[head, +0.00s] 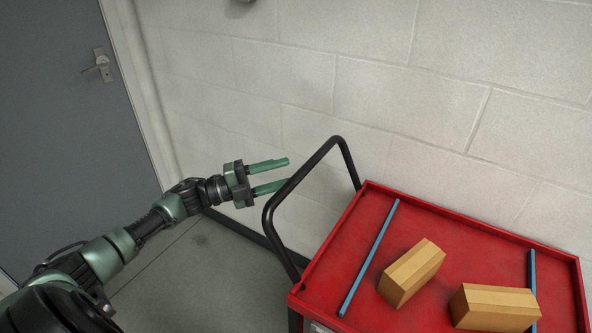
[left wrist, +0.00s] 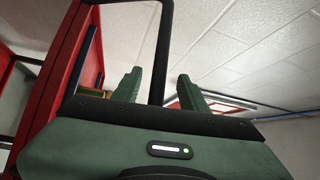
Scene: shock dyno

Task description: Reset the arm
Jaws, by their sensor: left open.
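My left arm (head: 125,240) comes in from the left and reaches toward the cart's black handle. My left gripper (head: 279,173) is open, with its two green fingers apart and nothing visibly held between them. Its fingertips are close to the black handle (head: 322,152) of the red cart (head: 358,195); I cannot tell whether they touch it. In the left wrist view, the two fingers (left wrist: 159,88) stand apart, and the handle (left wrist: 163,50) shows between them, beyond the gripper. My right gripper is in neither view.
Two cardboard-coloured boxes (head: 412,272) (head: 495,307) lie on the cart's red top. Blue strips (head: 369,258) (head: 532,272) also lie there. A pale block wall (head: 400,90) stands behind, and a grey door (head: 60,120) is at the left. Floor (head: 200,270) is clear left of the cart.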

